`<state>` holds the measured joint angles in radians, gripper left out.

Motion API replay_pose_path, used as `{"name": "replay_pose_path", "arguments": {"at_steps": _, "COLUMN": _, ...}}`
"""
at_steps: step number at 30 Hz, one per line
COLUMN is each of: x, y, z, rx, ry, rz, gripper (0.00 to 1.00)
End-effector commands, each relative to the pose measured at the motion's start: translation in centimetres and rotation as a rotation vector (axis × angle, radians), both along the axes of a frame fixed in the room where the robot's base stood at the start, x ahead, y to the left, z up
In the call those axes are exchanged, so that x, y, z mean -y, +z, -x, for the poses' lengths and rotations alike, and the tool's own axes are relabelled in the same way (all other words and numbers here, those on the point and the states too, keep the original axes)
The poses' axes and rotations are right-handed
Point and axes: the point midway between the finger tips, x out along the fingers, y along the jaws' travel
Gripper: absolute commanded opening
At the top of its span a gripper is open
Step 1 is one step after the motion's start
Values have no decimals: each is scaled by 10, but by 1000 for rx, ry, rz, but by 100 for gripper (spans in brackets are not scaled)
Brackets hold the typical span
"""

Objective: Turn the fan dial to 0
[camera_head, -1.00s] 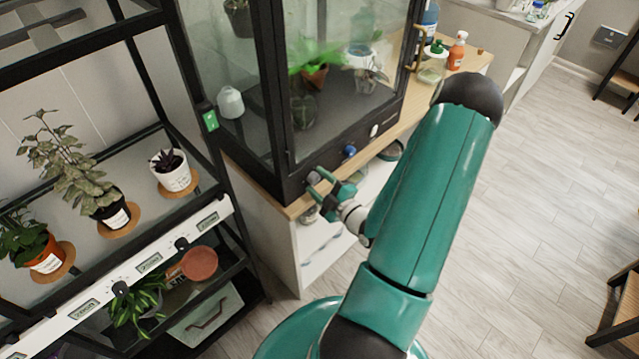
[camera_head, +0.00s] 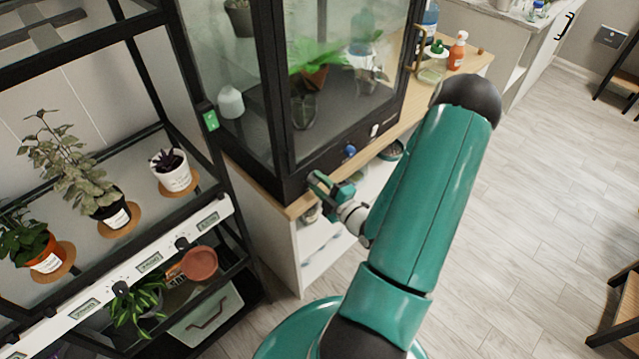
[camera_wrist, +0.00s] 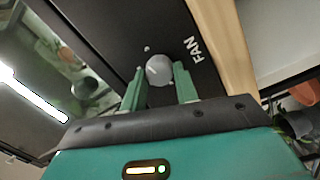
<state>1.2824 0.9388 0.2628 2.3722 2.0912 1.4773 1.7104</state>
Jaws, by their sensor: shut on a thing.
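The fan dial (camera_wrist: 160,70) is a round grey knob on the black front panel of the glass cabinet, beside the white word FAN. My gripper (camera_wrist: 160,80) is shut on it, one green finger on each side. Small pale dots sit on the panel around the dial; I cannot read which one it points to. In the head view my gripper (camera_head: 328,187) is at the near lower corner of the cabinet front and hides the dial.
A blue knob (camera_head: 350,150) and a white switch (camera_head: 374,130) sit farther along the panel. The glass cabinet (camera_head: 290,90) stands on a wooden-topped stand. A black plant shelf (camera_head: 180,215) is close on the left. Open floor (camera_head: 530,220) lies to the right.

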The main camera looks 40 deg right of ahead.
Motion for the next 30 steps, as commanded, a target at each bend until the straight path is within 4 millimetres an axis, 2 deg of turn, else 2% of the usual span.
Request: {"name": "replay_pose_path", "arguments": {"at_steps": 30, "x": 2, "y": -3, "z": 0, "rx": 27, "ry": -1, "rz": 957, "gripper": 7}}
